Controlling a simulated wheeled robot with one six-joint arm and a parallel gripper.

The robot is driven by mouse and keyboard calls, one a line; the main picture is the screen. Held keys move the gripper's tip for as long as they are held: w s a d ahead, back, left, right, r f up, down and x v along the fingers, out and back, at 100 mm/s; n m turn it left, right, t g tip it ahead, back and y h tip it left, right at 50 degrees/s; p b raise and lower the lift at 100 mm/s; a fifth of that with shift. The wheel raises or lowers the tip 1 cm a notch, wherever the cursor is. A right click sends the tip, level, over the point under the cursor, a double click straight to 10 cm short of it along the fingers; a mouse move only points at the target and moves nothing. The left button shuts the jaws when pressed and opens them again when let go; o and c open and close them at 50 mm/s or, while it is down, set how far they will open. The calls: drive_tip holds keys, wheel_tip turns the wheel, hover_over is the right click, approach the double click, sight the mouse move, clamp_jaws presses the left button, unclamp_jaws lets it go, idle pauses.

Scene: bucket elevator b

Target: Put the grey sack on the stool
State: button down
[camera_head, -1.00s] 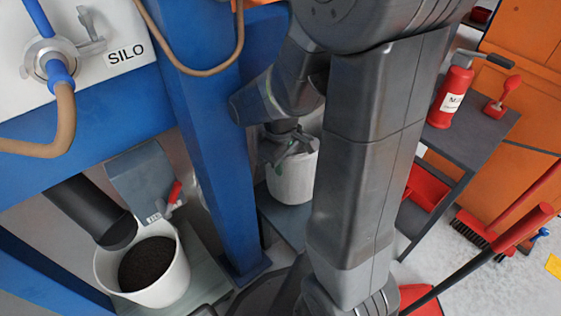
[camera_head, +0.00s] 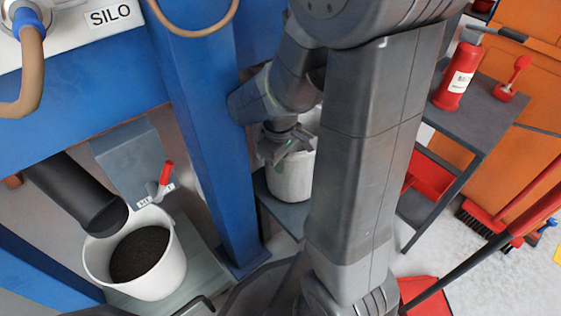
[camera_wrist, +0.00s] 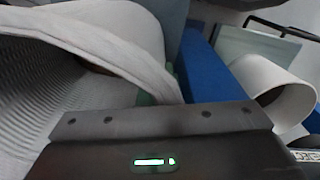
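A pale grey, bucket-shaped thing, which I take for the grey sack (camera_head: 292,177), stands upright on or just above a low grey top (camera_head: 283,216), possibly the stool, behind the blue post. My own arm hides its right side. My gripper (camera_head: 287,147) is at its upper rim. In the wrist view, the ribbed grey wall and thick rim of the sack (camera_wrist: 60,85) fill the left side, close against my gripper. A green fingertip shows beside the rim. I cannot tell whether the fingers are closed on it.
A blue post (camera_head: 205,130) stands close to the left of my gripper. A white bucket (camera_head: 165,270) with dark grains sits under a black chute (camera_head: 75,190) at left. A grey side table (camera_head: 485,120) with a red bottle (camera_head: 457,80) stands right. Red-handled tools lean at lower right.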

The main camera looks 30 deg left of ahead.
drive_tip(key=shift+f+b, duration=0.4)
drive_tip(key=shift+f, duration=0.2)
drive_tip(key=c, duration=1.6)
unclamp_jaws()
drive_tip(key=shift+o, duration=0.2)
wheel_tip(320, 180, up, 14)
drive_tip(key=p, duration=0.6)
drive_tip(key=shift+s+f, duration=0.1)
drive_tip(key=shift+s, duration=0.05)
